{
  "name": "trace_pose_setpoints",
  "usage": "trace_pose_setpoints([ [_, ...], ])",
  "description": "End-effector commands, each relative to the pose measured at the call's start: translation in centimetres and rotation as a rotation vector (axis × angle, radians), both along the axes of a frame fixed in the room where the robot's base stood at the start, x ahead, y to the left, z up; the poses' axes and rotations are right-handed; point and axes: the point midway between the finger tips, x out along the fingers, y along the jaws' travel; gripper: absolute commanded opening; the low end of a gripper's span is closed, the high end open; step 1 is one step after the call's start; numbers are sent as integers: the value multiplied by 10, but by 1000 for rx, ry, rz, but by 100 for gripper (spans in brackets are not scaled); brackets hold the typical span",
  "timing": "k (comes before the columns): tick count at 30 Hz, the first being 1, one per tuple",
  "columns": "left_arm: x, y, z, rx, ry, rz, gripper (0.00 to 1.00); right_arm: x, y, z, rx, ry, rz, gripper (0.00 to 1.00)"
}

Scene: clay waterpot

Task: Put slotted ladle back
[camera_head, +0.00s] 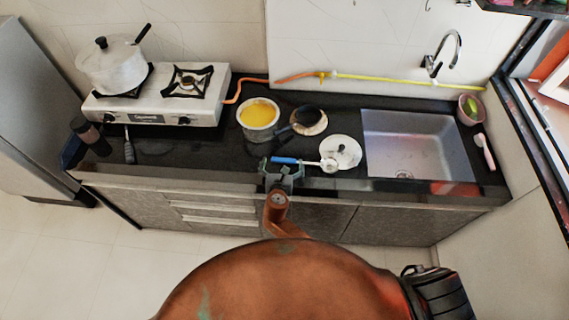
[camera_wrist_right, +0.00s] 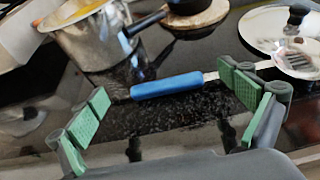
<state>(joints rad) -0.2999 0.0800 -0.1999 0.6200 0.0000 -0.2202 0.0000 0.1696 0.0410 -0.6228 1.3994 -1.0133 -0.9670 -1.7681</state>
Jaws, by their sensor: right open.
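The slotted ladle has a blue handle (camera_head: 285,160) and a slotted metal head (camera_head: 329,165). It lies near the counter's front edge, its head at the edge of the metal lid (camera_head: 346,148); whether it rests on the lid I cannot tell. My right gripper (camera_head: 283,174) is open just in front of the handle. In the right wrist view my right gripper (camera_wrist_right: 167,106) has its green pads apart, with the blue handle (camera_wrist_right: 167,85) crossing ahead of the gap and the slotted head (camera_wrist_right: 298,60) beyond the right finger. My left gripper is out of view.
A pot of yellow liquid (camera_head: 258,112) and a black pan (camera_head: 306,116) on a round wooden board stand behind the ladle. The sink (camera_head: 415,145) is at right. A stove (camera_head: 160,100) with a lidded pot (camera_head: 112,67) is at left.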

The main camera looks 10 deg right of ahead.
Motion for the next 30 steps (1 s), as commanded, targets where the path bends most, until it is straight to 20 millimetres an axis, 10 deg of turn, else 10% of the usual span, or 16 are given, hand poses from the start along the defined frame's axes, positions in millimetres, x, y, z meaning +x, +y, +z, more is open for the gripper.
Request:
trace_pose_setpoints([
  [15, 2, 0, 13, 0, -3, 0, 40, -89, 26, 36, 2, 5, -1, 97],
  [30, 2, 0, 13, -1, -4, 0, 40, -98, 29, 41, 1, 3, -1, 97],
])
